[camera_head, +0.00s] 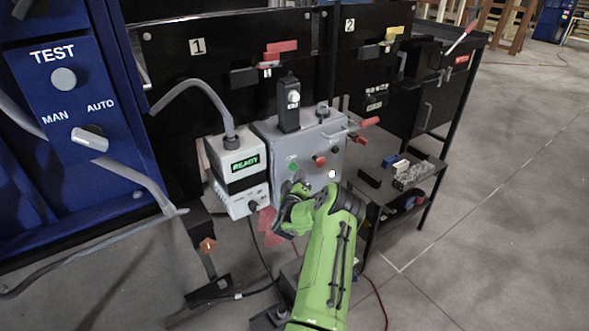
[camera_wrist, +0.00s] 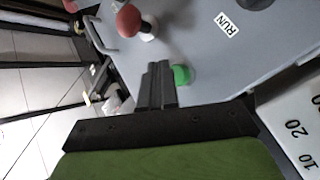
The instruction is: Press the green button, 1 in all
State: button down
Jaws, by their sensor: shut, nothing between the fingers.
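The green button (camera_wrist: 182,75) sits on the face of a grey control box, just right of my fingertips in the wrist view. In the head view the green button (camera_head: 293,166) is on the left part of the box (camera_head: 262,127), just above my gripper (camera_head: 299,183). In the wrist view my gripper (camera_wrist: 158,68) is shut and empty, with its fingers together and pointing at the panel. I cannot tell whether the fingertips touch the panel; the button looks beside them, not under them.
A red knob (camera_wrist: 129,20) sticks out left of the fingers; it also shows in the head view (camera_head: 320,160). A white READY display unit (camera_head: 238,185) stands close on the left. A shelf with small blocks (camera_head: 412,175) is at the right. Open floor lies further right.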

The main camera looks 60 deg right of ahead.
jog(key=shift+w, duration=0.1)
jog(key=shift+w+d, duration=0.2)
jog(key=shift+w, duration=0.1)
